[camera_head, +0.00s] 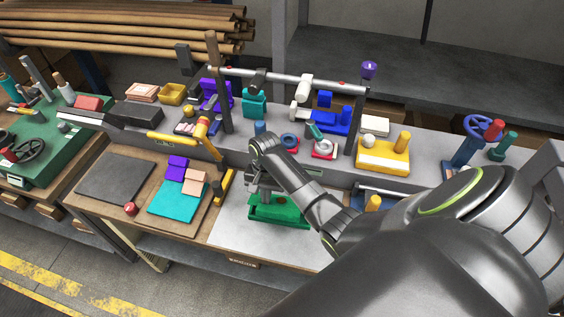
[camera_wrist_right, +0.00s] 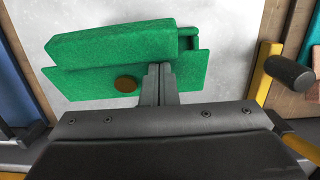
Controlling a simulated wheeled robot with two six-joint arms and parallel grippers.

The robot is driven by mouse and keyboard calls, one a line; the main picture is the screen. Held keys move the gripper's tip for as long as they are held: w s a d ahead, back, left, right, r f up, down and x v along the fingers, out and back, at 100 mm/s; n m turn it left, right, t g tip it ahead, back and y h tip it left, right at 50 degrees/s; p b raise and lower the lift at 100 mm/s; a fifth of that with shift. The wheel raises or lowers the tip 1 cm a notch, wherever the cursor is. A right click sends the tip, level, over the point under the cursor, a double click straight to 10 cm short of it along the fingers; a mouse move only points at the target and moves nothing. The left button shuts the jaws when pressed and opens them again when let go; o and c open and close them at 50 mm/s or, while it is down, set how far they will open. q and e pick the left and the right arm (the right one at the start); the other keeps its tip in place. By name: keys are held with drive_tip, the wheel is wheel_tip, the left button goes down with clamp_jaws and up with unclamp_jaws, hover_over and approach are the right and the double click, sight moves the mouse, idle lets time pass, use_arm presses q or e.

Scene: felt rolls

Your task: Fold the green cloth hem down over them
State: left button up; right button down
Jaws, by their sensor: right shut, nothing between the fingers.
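The green cloth (camera_head: 276,212) lies on a pale board in front of my right arm in the head view. In the right wrist view the green cloth (camera_wrist_right: 95,88) has a thick raised roll or fold along its far side and a flat strip nearer me. A brown round thing (camera_wrist_right: 126,84) sits on the flat strip. My right gripper (camera_wrist_right: 160,70) is shut and empty, its fingertips at the near side of the raised green part; whether they touch it I cannot tell. It also shows in the head view (camera_head: 262,192), just above the cloth. My left gripper is not in view.
The pale board (camera_head: 232,228) has bare room left of the cloth. A teal sheet (camera_head: 178,203) with purple and peach blocks lies to the left, beside a yellow-handled tool (camera_head: 223,186). A grey shelf behind holds many coloured items, with a bar (camera_head: 290,82) above.

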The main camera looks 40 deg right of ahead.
drive_tip(key=shift+s+a+f, duration=0.1)
drive_tip(key=shift+a, duration=0.05)
drive_tip(key=shift+w+d+r, duration=1.35)
drive_tip(key=shift+d+r, duration=0.1)
drive_tip(key=shift+r, duration=0.15)
